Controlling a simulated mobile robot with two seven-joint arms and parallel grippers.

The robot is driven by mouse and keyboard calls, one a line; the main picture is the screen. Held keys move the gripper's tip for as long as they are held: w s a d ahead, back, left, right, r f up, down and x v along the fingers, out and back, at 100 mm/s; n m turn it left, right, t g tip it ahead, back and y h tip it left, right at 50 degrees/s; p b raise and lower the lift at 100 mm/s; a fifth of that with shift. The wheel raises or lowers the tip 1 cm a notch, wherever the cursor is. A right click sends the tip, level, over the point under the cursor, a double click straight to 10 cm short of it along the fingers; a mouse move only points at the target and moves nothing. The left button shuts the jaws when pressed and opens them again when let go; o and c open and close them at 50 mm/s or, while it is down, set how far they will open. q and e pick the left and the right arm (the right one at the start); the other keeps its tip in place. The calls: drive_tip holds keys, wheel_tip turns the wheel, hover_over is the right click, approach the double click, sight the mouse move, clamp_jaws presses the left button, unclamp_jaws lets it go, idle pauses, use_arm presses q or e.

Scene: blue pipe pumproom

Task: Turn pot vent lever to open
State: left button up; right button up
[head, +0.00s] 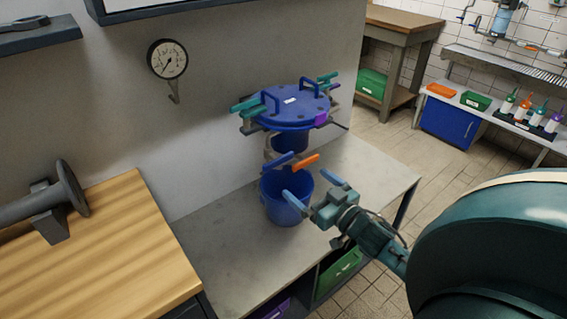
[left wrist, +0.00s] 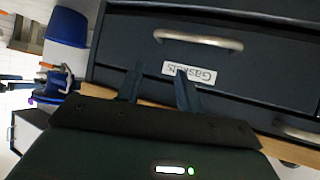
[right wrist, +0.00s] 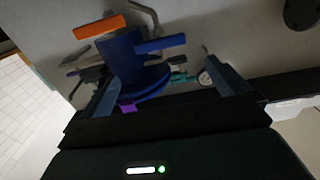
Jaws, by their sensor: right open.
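The pot (head: 286,117) is a blue lidded vessel with clamps, mounted against the wall above the grey bench. Below it are an orange lever (head: 306,161) and a blue lever (head: 281,159). No legible label shows which one is the vent lever. In the right wrist view, the orange lever (right wrist: 99,27) and blue lever (right wrist: 161,44) lie beyond my fingertips. My right gripper (head: 313,188) is open and empty, near and below the levers, in front of the blue bucket (head: 280,208).
A pressure gauge (head: 167,59) hangs on the wall left of the pot. A wooden-topped bench (head: 110,250) stands at the left. The grey bench top (head: 215,255) is clear in front of the bucket. Several bottles (head: 530,110) stand on the far right counter.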

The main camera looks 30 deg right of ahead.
sight(280, 162)
drive_tip(key=w, duration=0.9)
drive_tip(key=shift+w+a, duration=0.1)
drive_tip(key=shift+a, duration=0.25)
drive_tip(key=shift+w, duration=0.6)
use_arm(q)
drive_tip(key=shift+w+a+f, duration=0.15)
drive_tip(key=shift+a, duration=0.05)
use_arm(e)
drive_tip(key=shift+c, duration=0.2)
drive_tip(key=c, duration=0.7)
drive_tip(key=shift+o, duration=0.2)
